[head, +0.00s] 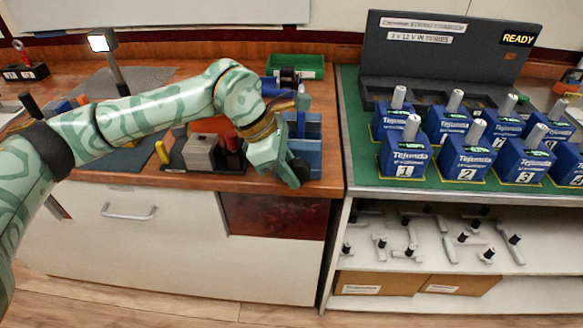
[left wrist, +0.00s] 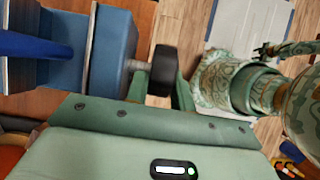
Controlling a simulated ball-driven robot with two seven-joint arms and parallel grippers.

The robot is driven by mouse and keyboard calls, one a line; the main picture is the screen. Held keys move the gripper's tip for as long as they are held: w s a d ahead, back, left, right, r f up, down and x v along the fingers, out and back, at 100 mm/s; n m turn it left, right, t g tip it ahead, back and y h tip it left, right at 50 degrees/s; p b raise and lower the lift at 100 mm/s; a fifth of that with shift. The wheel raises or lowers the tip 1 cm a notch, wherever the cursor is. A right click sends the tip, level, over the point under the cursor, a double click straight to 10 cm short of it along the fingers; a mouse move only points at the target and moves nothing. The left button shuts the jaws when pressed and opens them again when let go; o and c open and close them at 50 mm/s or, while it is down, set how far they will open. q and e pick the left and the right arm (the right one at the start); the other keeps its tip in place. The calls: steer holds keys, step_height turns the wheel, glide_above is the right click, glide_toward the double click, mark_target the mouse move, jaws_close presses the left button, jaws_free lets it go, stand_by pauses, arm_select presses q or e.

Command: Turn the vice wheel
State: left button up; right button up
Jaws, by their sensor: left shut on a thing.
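The blue vice (head: 307,150) stands at the front edge of the wooden bench, with a blue bar sloping up from it; its blue body fills the left of the left wrist view (left wrist: 112,50). Its dark round wheel (left wrist: 163,70) sticks out from the blue front. My left gripper (head: 297,172) reaches down at the vice's front; in the left wrist view its two green fingers stand on either side of the wheel, shut on it. In the head view the hand hides most of the wheel. A small dark tip in the left wrist view may be my right gripper (left wrist: 264,50), too small to read.
A green bin (head: 296,66) stands behind the vice. A grey block (head: 201,152) and tools stand left of the hand. The floor in front is clear.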

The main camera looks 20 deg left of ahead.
arm_select(q)
steer(key=h+b, duration=0.1)
steer(key=h, duration=0.2)
steer(key=shift+a+f+t+b, duration=0.1)
steer(key=shift+f+t+b, duration=0.3)
steer(key=shift+r+t+h+b, duration=0.1)
steer(key=shift+t+h+b, duration=0.2)
steer(key=shift+h+b, duration=0.55)
arm_select(e)
steer(key=shift+s+f, duration=0.4)
steer(key=shift+f, duration=0.4)
steer(key=shift+s+f, duration=0.4)
steer(key=shift+f, duration=0.35)
arm_select(q)
jaws_close()
jaws_free()
steer(key=shift+h, duration=0.25)
steer(key=o, duration=1)
